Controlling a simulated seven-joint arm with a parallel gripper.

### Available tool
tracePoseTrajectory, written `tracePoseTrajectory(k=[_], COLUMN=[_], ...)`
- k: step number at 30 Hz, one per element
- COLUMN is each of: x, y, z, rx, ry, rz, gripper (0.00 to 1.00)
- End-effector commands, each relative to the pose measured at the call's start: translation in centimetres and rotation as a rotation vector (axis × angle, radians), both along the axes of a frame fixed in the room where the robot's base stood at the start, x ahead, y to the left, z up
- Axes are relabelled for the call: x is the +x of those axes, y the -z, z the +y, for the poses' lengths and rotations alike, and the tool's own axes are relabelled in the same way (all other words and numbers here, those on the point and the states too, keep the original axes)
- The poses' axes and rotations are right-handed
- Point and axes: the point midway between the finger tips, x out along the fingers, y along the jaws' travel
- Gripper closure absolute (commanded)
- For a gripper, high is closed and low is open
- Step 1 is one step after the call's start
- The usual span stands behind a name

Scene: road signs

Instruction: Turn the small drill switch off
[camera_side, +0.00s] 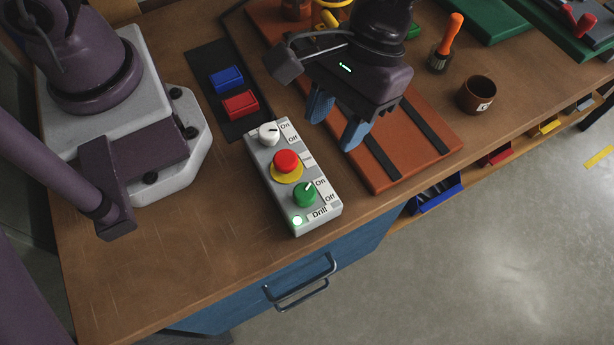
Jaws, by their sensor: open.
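A grey control box (315,224) sits on the wooden bench, below and left of my gripper. At its lower end is a green rotary knob (304,195) with On and Off labels, above the word Drill. A green-white lamp (297,220) beside that word is lit. The green knob's white mark points towards On. A white rotary knob (268,134) with its own On and Off labels is at the upper end. My gripper (336,121) is open and empty, with blue fingertips, above and right of the box and apart from it.
A red mushroom button (286,160) on a yellow ring stands between the two knobs. Blue (226,79) and red (240,104) blocks lie behind. A brown board (419,165) lies right of the box, with a brown mug (478,95) beyond. Bare bench lies left of the box.

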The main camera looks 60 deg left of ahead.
Motion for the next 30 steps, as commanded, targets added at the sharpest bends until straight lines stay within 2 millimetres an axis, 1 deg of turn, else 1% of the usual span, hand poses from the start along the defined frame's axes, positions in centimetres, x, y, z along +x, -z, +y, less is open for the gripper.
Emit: tracePoseTrajectory(k=[5, 12, 15, 18, 21, 24, 30], x=[-1.1, -3.0, -3.6, -4.1, -4.4, -4.6, -4.6], y=[2.4, 7.0, 8.7, 10.0, 10.9, 11.3, 11.5], z=[-0.2, -0.7, -0.9, -1.1, -1.1, -1.2, -1.2], rx=[0.003, 0.003, 0.002, 0.002, 0.001, 0.001, 0.000], ry=[0.002, 0.003, 0.002, 0.001, 0.001, 0.000, 0.000], rz=[0.007, 0.006, 0.006, 0.005, 0.002, 0.001, 0.000], gripper=[0.54, 0.54, 0.54, 0.54, 0.54, 0.54, 0.54])
